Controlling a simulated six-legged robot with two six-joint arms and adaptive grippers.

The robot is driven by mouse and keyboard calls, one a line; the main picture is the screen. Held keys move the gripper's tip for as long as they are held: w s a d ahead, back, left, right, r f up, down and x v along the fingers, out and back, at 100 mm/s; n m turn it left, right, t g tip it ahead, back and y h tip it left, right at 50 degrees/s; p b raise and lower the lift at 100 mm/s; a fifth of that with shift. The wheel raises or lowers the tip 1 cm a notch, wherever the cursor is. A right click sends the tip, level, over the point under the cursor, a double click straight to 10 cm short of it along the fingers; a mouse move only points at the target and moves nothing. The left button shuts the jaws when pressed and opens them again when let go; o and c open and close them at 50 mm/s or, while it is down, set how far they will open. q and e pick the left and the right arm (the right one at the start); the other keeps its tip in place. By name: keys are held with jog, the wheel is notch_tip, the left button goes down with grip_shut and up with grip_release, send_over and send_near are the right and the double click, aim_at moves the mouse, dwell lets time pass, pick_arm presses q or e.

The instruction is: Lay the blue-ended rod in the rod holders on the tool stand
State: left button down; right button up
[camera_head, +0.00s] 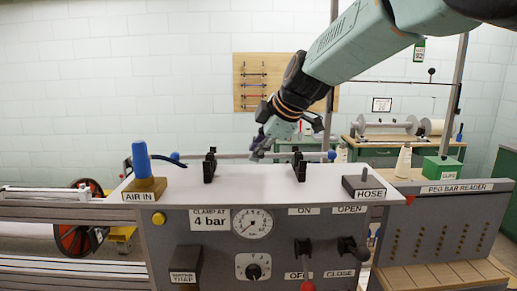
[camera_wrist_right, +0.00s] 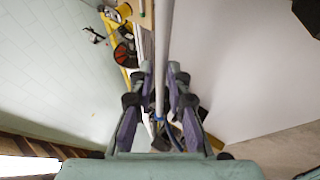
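The blue-ended rod (camera_head: 232,156) runs level across the head view, one blue end (camera_head: 332,155) at its right and the other at its left, near the blue-handled item. My right gripper (camera_head: 260,152) comes down from above onto its middle, between the two black rod holders, left (camera_head: 210,165) and right (camera_head: 299,166). In the right wrist view the rod (camera_wrist_right: 162,45) passes between the fingertips (camera_wrist_right: 160,72), which look closed on it. The rod lines up with the upper parts of both holders; whether it rests in them is unclear. My left gripper is out of view.
The tool stand's white top (camera_head: 255,187) is bare between the holders. An AIR IN block (camera_head: 145,188) with a blue upright handle stands on the left, a HOSE block (camera_head: 364,188) on the right. A peg bar reader (camera_head: 440,215) stands farther right.

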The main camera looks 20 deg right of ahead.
jog(key=shift+o, duration=1.4)
jog(key=shift+a, duration=0.15)
jog(key=shift+o, duration=0.6)
jog(key=shift+d+f, duration=0.1)
jog(key=shift+d, duration=0.2)
